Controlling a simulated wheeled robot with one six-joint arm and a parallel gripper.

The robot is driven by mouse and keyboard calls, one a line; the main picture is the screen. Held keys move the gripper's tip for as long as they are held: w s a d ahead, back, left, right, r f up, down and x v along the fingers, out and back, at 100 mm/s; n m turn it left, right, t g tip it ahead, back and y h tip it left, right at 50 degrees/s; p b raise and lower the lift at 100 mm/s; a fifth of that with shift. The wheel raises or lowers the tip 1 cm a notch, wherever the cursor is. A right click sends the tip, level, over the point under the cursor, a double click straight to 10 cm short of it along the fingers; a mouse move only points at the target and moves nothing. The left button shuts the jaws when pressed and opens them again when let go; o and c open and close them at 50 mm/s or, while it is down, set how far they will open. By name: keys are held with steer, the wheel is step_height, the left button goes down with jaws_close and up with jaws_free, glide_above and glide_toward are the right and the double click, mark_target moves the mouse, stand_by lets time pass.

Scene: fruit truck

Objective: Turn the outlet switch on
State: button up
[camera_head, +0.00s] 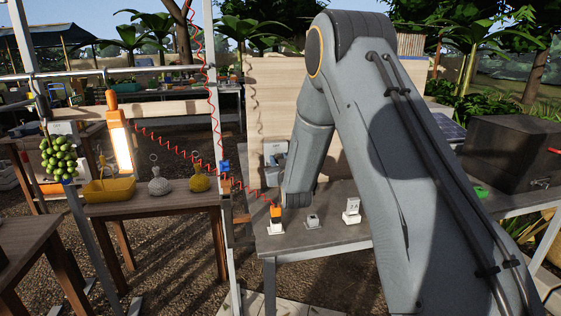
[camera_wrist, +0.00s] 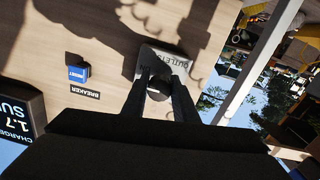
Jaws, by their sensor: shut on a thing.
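The outlet switch (camera_wrist: 157,95) is a small dark part on the wooden board, beside a pale plate lettered "OUTLETS" (camera_wrist: 172,65). My gripper (camera_wrist: 161,78) reaches the board there, its two dark fingers closed around the switch. The fingers and their shadow hide most of the switch, so I cannot tell its on or off position. In the head view, a pale plate (camera_head: 273,148) shows on the board beside my arm, which hides much of the contact.
A blue reset button (camera_wrist: 78,73) with a "BREAKER" label (camera_wrist: 85,92) sits nearby on the board, and a charger display (camera_wrist: 18,125) is at the left. Below the board, a grey table (camera_head: 340,236) holds small devices. A red coiled cord (camera_head: 180,150) hangs to the left.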

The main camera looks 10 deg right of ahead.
steer(key=shift+d, duration=0.1)
steer(key=o, duration=1.1)
steer(key=shift+c, duration=0.2)
steer(key=s+b, duration=0.1)
steer(key=s, duration=0.6)
steer(key=shift+s, duration=0.4)
steer(key=shift+r, duration=0.1)
